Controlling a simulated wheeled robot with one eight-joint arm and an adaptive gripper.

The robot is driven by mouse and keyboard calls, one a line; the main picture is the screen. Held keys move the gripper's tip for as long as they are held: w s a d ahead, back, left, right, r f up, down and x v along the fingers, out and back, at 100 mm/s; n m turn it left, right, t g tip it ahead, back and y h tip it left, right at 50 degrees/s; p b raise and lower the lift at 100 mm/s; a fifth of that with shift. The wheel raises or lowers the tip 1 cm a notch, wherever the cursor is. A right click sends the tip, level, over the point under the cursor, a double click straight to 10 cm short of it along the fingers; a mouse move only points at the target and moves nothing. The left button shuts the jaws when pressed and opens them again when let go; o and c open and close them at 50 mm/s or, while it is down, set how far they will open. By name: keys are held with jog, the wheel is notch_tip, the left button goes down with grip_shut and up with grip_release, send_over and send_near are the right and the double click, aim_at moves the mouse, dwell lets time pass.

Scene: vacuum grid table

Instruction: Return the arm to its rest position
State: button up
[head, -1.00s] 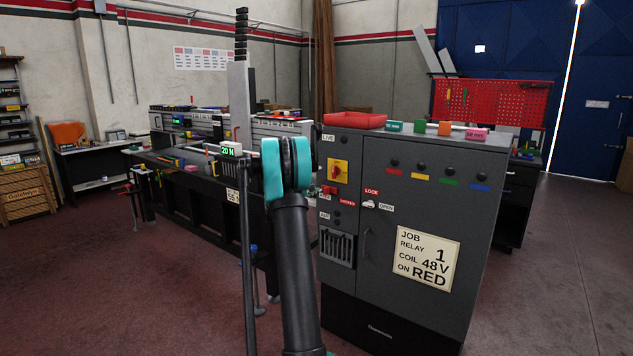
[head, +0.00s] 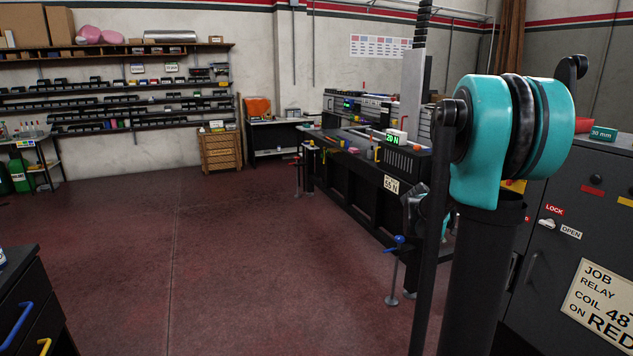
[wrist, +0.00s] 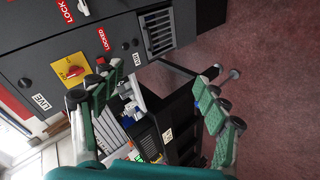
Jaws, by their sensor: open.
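My arm stands in the right half of the head view, its teal joint (head: 515,135) raised in the foreground above a black link. My gripper (wrist: 158,82) shows in the wrist view with its two green-padded fingers spread wide and nothing between them. Beyond the fingers are the dark control cabinet and the long table, both seen tilted. I cannot make out the gripper's fingers clearly in the head view, where my own arm covers much of that area.
The grey cabinet (head: 560,225) stands close at the right, with its yellow switch plate (wrist: 72,70) in the wrist view. The long black table (head: 345,190) is behind my arm. A drawer unit (head: 25,300) is at the lower left. Open red floor (head: 230,260) lies between.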

jog(key=s+a+f+y, duration=0.4)
jog(key=s+a+f, duration=0.3)
jog(key=s+a, duration=0.5)
jog(key=s+a+f+g+y, duration=0.1)
jog(key=s+a+f+y, duration=0.4)
jog(key=s+a, duration=0.8)
notch_tip(320, 180, down, 2)
jog(key=shift+s+f+m, duration=0.1)
jog(key=shift+s+m, duration=0.3)
jog(key=shift+s, duration=0.85)
